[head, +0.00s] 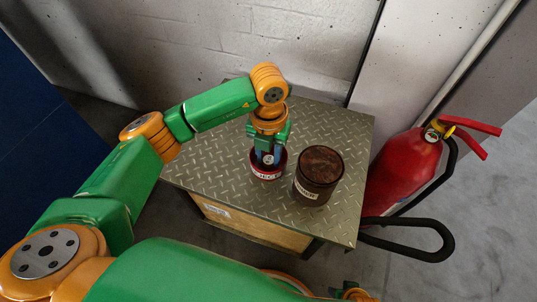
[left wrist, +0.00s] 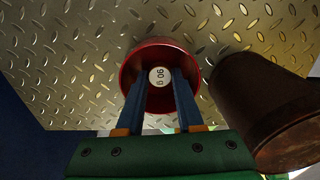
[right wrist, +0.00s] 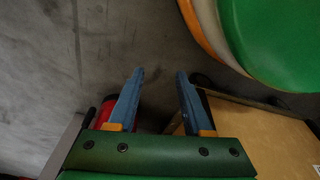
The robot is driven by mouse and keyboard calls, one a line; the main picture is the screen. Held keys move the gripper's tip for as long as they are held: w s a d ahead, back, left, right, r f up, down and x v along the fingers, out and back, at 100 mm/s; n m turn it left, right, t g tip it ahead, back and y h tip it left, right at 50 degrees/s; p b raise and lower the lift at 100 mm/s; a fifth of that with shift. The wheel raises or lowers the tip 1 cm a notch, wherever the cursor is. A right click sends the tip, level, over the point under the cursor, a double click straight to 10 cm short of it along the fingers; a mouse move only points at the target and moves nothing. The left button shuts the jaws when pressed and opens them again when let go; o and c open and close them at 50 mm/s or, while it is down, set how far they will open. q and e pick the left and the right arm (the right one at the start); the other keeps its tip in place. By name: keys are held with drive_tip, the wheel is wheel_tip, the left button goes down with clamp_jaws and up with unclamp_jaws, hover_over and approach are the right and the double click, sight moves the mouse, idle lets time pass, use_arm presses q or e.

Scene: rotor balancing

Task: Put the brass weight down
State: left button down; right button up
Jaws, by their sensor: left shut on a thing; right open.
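My left gripper (head: 267,157) points down into a red round tub (head: 267,174) with a white label on the metal-topped stand. In the left wrist view, its blue fingers (left wrist: 160,78) are shut on the brass weight (left wrist: 160,77), inside the rim of the red tub (left wrist: 131,68). Only the weight's pale round face with dark marks shows clearly; its sides are mostly hidden. I cannot tell whether it touches the tub's floor. My right gripper (right wrist: 159,75) is open and empty, away from the tub, above the floor beside the stand.
A dark brown labelled canister (head: 318,176) stands close to the right of the tub. The stand's diamond-plate top (head: 222,149) is otherwise clear. A red fire extinguisher (head: 405,165) with a black hose stands right of the stand. A pale brick wall (head: 230,40) is behind.

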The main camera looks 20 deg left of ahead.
sight(268, 160)
use_arm(q)
drive_tip(key=shift+f, duration=0.15)
drive_tip(key=c, duration=0.5)
unclamp_jaws()
drive_tip(key=shift+c, duration=0.2)
use_arm(e)
drive_tip(key=shift+w+r, duration=0.15)
use_arm(q)
wheel_tip(268, 160, up, 12)
drive_tip(key=p, duration=0.3)
drive_tip(key=shift+r+p, duration=0.2)
drive_tip(key=shift+p, duration=0.15)
use_arm(e)
drive_tip(key=s+d, duration=0.1)
drive_tip(key=s+d+f, duration=0.1)
drive_tip(key=s, duration=0.1)
drive_tip(key=shift+s+d, duration=0.2)
drive_tip(key=shift+s, duration=0.05)
